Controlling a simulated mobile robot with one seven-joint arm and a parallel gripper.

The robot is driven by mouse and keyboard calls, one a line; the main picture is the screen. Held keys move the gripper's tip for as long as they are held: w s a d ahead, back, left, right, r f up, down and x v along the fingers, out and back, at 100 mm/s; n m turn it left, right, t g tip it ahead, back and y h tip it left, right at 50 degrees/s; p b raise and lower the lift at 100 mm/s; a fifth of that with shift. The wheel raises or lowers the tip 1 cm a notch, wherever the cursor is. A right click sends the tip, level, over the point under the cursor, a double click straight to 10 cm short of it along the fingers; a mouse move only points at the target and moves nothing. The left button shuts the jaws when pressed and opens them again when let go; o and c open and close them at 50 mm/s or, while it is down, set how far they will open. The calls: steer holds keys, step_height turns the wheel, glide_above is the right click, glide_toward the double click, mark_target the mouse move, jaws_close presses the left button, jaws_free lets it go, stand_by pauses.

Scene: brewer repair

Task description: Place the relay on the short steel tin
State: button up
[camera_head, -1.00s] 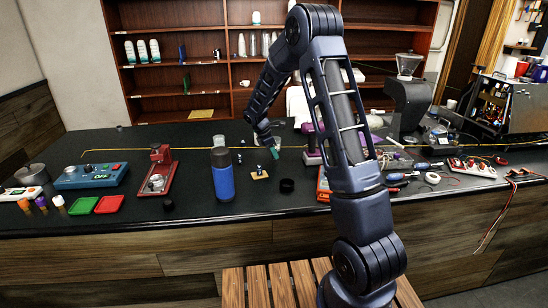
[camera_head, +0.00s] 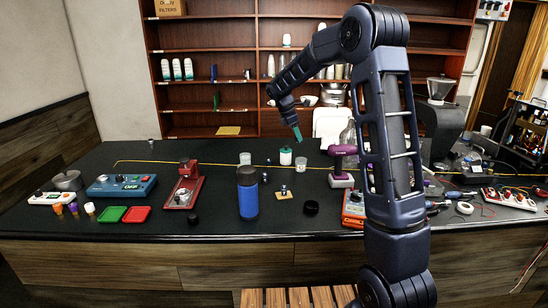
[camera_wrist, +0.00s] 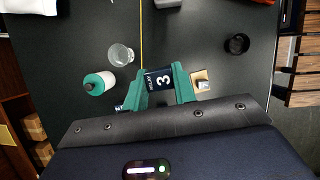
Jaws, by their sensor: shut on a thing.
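My gripper (camera_head: 297,134) is raised above the middle of the dark counter. In the wrist view its green fingers (camera_wrist: 160,80) are shut on the relay (camera_wrist: 159,79), a dark block with a white "3" and small lettering. In the head view I cannot make out the relay at the fingertips. A low round steel container (camera_head: 67,182), which looks like the short steel tin, stands at the far left of the counter, well away from my gripper. It is not in the wrist view.
A blue bottle (camera_head: 248,197), a red-based device (camera_head: 184,190) and a blue control box (camera_head: 121,186) stand between the gripper and the tin. Green (camera_head: 111,214) and red (camera_head: 136,214) trays lie in front. A white bottle (camera_head: 285,156) and clear cup (camera_wrist: 121,55) are near the gripper.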

steer(key=s+a+r+n, duration=0.1)
steer(key=s+a+r, duration=0.25)
steer(key=a, duration=0.35)
steer(key=s+a+r+n+t, duration=0.15)
steer(key=a+r, duration=0.25)
steer(key=a, duration=0.4)
steer(key=s+a+r+n, duration=0.1)
steer(key=s+a+r, duration=0.25)
steer(key=a, duration=0.35)
steer(key=shift+m+g+y, duration=0.25)
steer(key=shift+y, duration=0.05)
steer(key=f, duration=1.9)
steer(key=shift+w+a+f, duration=0.15)
steer(key=shift+w+f, duration=0.15)
steer(key=shift+f, duration=0.1)
steer(key=o, duration=0.6)
steer(key=shift+c, duration=0.2)
steer(key=o, duration=0.4)
